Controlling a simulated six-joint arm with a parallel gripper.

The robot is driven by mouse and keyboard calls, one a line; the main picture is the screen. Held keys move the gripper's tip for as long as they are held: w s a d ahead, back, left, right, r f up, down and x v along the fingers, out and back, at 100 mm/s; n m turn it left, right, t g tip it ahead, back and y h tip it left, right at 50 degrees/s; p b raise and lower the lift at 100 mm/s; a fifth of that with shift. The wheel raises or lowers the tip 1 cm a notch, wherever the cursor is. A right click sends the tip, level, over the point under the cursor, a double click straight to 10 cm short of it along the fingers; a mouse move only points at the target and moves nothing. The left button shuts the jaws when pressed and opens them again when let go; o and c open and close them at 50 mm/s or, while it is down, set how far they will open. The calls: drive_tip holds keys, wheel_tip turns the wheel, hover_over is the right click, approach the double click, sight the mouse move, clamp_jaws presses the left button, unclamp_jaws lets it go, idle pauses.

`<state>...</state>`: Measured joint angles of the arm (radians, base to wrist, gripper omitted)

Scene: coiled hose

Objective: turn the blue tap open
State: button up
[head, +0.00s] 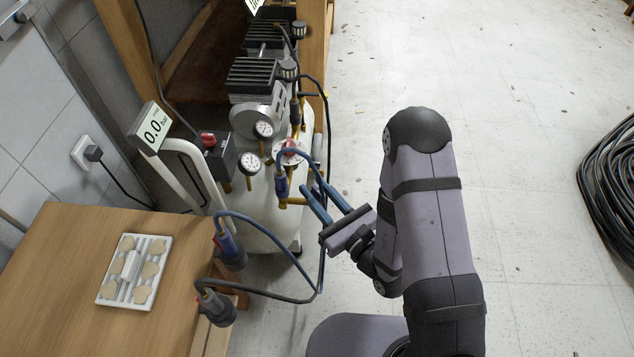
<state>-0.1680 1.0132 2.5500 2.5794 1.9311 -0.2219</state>
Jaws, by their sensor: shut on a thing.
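My gripper (312,187) reaches left from the arm to the front of the compressor (258,205). Its two blue fingers end beside a brass fitting (294,201) under a blue hose coupling (281,184). The fingers are shut on a small part at this fitting, which I take to be the blue tap. The tap's handle is mostly hidden by the fingers and is hard to tell from them in colour. I cannot tell how far it is turned.
A blue hose (291,152) loops close above the fingers. More hose hangs below, from couplings (227,243) at the wooden bench (65,270). A display (155,128) reads 0.0 bar. Gauges (249,163) stand left.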

sight(316, 190)
drive_tip(key=shift+m+t+h, duration=0.3)
drive_tip(key=shift+h, duration=0.1)
drive_tip(key=o, duration=1.1)
drive_tip(key=shift+c, duration=0.2)
drive_tip(key=shift+p, duration=0.3)
wheel_tip(316, 190, up, 10)
drive_tip(key=p, duration=0.9)
drive_tip(key=shift+c, duration=0.2)
